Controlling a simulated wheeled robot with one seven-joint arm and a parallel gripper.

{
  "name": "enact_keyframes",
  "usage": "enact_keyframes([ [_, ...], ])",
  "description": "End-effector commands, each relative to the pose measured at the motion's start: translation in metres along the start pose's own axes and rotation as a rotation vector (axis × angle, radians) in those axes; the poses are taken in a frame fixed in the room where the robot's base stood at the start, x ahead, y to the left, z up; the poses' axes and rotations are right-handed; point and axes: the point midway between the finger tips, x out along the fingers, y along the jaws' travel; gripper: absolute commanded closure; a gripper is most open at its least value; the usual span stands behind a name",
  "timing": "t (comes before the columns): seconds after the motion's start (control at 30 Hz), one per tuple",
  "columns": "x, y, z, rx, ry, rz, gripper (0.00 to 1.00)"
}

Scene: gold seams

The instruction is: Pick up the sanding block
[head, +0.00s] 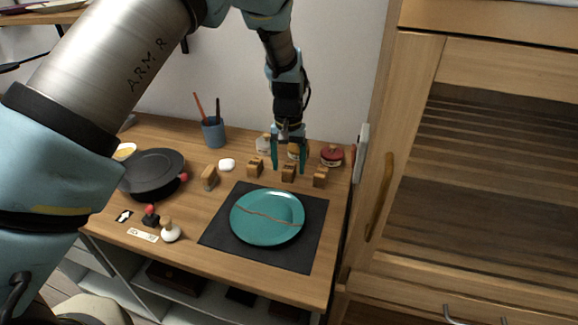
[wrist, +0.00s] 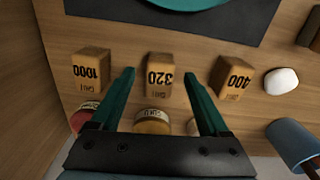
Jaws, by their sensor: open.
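Three wooden sanding blocks stand in a row in the wrist view: one marked 1000 (wrist: 91,70), one marked 320 (wrist: 158,78), one marked 400 (wrist: 236,78). In the head view the 320 block (head: 288,174) stands between the 400 block (head: 255,169) and the 1000 block (head: 320,178). My gripper (head: 288,162) is open and empty, pointing down over the row. In the wrist view its teal fingers (wrist: 160,76) show on either side of the 320 block; contact cannot be told.
Small jars, one with a red lid (head: 332,155), stand behind the row. A teal plate (head: 268,228) with a gold seam lies on a dark mat (head: 312,225) in front. A white lump (head: 227,165), blue cup (head: 213,132) and black pan (head: 150,172) are left.

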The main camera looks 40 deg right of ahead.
Motion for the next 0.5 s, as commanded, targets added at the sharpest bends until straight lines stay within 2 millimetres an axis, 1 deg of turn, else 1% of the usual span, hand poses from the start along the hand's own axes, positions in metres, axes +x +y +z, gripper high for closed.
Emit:
enact_keyframes([
  [0.13, 0.012, 0.000, 0.000, 0.001, -0.001, -0.001, 0.21],
  [0.37, 0.015, 0.000, 0.000, 0.001, 0.001, 0.000, 0.21],
  [0.5, 0.015, 0.000, 0.000, 0.001, 0.001, 0.000, 0.36],
])
